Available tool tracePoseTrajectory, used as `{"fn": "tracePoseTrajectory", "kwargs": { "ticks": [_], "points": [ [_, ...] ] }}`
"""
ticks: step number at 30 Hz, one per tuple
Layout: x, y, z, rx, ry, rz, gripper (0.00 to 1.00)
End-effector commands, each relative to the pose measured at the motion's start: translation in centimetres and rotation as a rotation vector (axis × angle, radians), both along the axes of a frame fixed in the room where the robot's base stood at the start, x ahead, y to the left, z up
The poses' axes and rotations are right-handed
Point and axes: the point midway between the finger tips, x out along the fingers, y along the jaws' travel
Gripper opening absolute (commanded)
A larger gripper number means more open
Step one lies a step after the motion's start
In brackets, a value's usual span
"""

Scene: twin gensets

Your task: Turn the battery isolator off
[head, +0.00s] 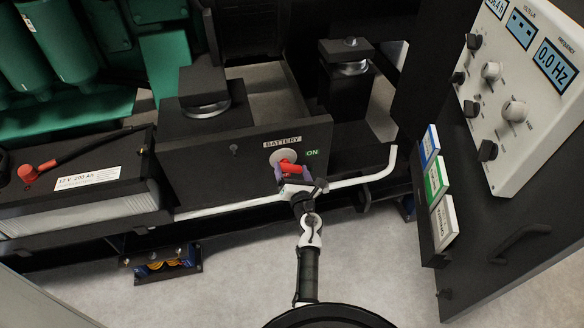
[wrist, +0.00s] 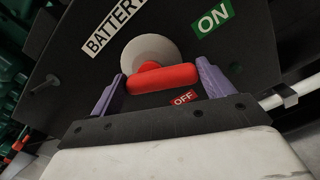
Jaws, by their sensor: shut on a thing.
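The battery isolator has a red handle (head: 288,167) on a round grey plate (head: 281,157), set in a black panel (head: 205,165) under a white "BATTERY" label (head: 282,142). A green "ON" label (head: 312,153) is to its right. In the wrist view the red handle (wrist: 160,80) lies across the picture below the grey plate (wrist: 150,50), with the green "ON" label (wrist: 213,20) at upper right and a red "OFF" label (wrist: 184,98) just below the handle. My gripper (wrist: 162,88) is shut on the red handle, one purple finger at each end. It also shows in the head view (head: 300,184).
A white pipe (head: 362,181) runs along the panel's lower edge and bends up at right. A battery (head: 80,190) with a red terminal is at left. A grey control panel (head: 520,90) with knobs and a black door handle (head: 520,240) stand at right.

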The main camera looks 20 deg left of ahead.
Motion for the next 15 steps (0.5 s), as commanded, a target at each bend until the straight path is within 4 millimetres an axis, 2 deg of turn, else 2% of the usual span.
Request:
{"fn": "tracePoseTrajectory", "kwargs": {
  "ticks": [15],
  "points": [
    [-0.08, 0.24, -0.4, 0.408, 0.275, 0.001, 0.57]
  ]
}}
